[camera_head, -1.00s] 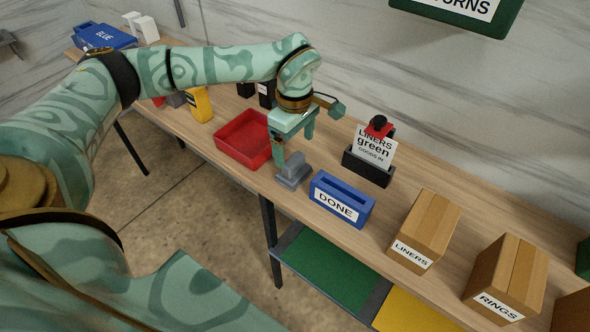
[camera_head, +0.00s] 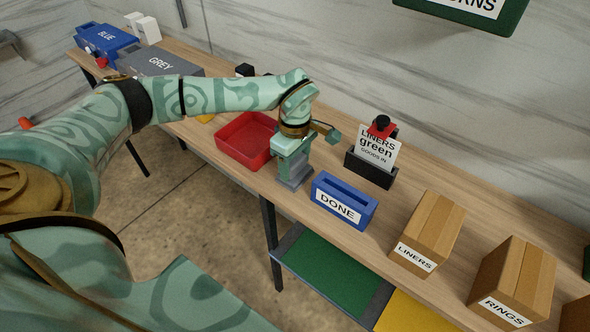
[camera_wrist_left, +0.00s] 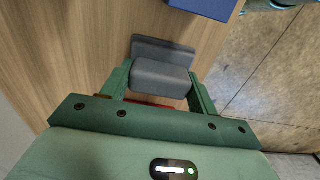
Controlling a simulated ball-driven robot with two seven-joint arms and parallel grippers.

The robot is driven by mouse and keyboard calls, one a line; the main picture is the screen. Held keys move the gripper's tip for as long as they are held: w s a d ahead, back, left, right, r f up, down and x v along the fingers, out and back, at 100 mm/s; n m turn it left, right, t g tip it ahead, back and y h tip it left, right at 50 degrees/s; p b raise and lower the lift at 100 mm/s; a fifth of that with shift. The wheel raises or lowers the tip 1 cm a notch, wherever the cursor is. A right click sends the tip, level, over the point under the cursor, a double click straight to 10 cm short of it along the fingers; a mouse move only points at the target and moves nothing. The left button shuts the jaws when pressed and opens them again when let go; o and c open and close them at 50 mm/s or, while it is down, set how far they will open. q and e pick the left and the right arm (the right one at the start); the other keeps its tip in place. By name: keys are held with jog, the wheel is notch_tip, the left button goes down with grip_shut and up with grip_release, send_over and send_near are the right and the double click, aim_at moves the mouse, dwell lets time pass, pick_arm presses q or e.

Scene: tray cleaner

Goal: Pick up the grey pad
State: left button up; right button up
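The grey pad (camera_head: 294,181) stands on the bench between the red tray and the blue DONE box. It has a flat base and a raised block. The left wrist view shows the grey pad (camera_wrist_left: 160,76) between my left gripper's (camera_wrist_left: 161,80) fingers, one on each side of the block. My left gripper (camera_head: 292,165) is low over the pad in the head view and hides its upper part. The fingers are apart; any gap to the block is too small to make out. My right gripper is in neither view.
The red tray (camera_head: 226,146) lies left of the pad and the blue DONE box (camera_head: 343,203) close on its right. A black holder (camera_head: 370,168) with a green-liners card stands behind. Cartons marked LINERS (camera_head: 428,233) and RINGS (camera_head: 513,281) stand further right. The bench's front edge is near.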

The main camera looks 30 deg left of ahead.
aim_at(290, 182)
pick_arm(q)
jog(key=shift+r, duration=0.15)
jog(key=shift+r, duration=0.25)
notch_tip(290, 182, up, 3)
jog(key=shift+w+p, duration=0.1)
jog(key=shift+p, duration=0.3)
jog(key=s+d+r, duration=0.1)
jog(key=s+r, duration=0.2)
jog(key=s, duration=0.1)
jog(key=s+d+r+p, duration=0.1)
jog(key=s+r, duration=0.2)
jog(key=s, duration=0.2)
jog(key=s+d+r, duration=0.1)
jog(key=s+r, duration=0.2)
jog(key=s, duration=0.1)
jog(key=shift+s+d+r+p, duration=0.15)
jog(key=shift+s+d+p, duration=0.2)
jog(key=shift+d, duration=0.05)
jog(key=shift+o, duration=0.5)
